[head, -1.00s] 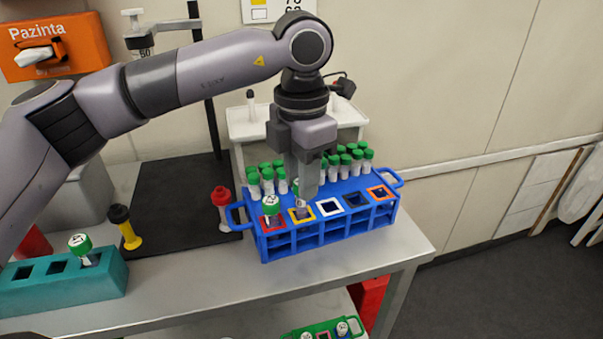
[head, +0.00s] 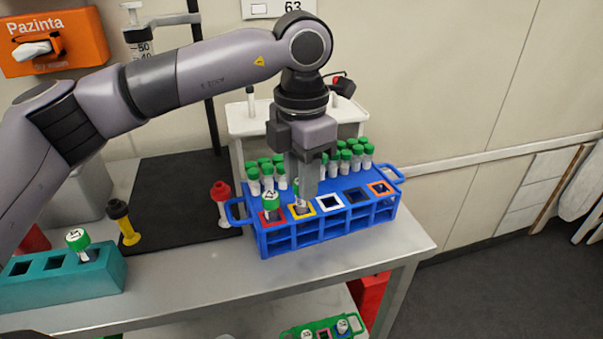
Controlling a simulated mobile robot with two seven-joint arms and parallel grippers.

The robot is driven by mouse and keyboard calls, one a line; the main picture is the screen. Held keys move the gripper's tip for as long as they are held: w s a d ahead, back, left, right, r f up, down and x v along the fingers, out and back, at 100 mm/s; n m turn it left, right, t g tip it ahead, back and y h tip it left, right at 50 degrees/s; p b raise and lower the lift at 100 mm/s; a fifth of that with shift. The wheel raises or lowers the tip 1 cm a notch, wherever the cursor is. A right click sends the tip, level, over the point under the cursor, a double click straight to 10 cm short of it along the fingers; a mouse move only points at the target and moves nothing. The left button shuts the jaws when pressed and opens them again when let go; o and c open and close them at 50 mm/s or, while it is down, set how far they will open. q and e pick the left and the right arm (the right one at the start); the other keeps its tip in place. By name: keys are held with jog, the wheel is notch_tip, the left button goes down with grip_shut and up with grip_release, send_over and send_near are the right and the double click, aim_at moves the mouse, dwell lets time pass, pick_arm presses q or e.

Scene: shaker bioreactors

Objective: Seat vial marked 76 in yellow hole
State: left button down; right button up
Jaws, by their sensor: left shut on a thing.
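The blue rack (head: 322,234) stands on the bench with a front row of colour-framed holes. My left gripper (head: 304,192) points straight down over the yellow hole (head: 301,211). It is shut on a vial (head: 299,203), whose clear lower part shows just at the yellow hole; a bit of green cap shows beside the fingers. The fingers hide most of this vial, and I cannot read its number or tell how deep it sits. A green-capped vial (head: 271,203) stands in the red hole, left of the gripper. My right gripper is not in view.
Several green-capped vials (head: 354,157) fill the rack's back rows. The white (head: 330,204), dark and orange (head: 381,189) holes look empty. A teal block (head: 66,284) with one vial stands left.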

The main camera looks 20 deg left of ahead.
pick_arm(q)
jog(key=shift+f+b, duration=0.45)
jog(key=shift+f, duration=0.1)
jog(key=c, duration=0.8)
grip_release()
jog(key=shift+r, duration=3.6)
